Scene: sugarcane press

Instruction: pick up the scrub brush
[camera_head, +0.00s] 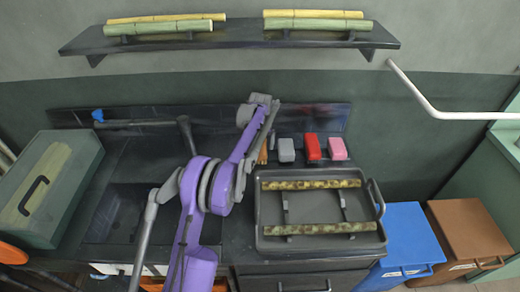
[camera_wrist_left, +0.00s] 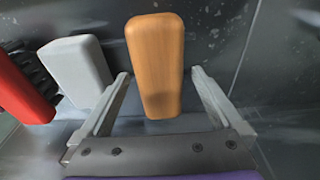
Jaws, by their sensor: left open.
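A wooden orange-brown block (camera_wrist_left: 156,62), which looks like the back of a brush, lies between the open fingers of my left gripper (camera_wrist_left: 160,95) in the left wrist view. Gaps show between the block and both fingers, and its bristles are not visible. In the head view my left gripper (camera_head: 265,136) is at the back of the counter, and the wooden block (camera_head: 263,153) shows only partly behind it. A grey block (camera_wrist_left: 76,70) and a red block (camera_wrist_left: 22,90) with dark bumps beside it lie to the left in the wrist view. My right gripper is not in view.
The grey block (camera_head: 286,149), red block (camera_head: 312,148) and a pink block (camera_head: 337,148) stand in a row along the back. A dark tray (camera_head: 376,236) holding two cane pieces is in front. A sink (camera_head: 112,215) and a green box (camera_head: 70,195) are left.

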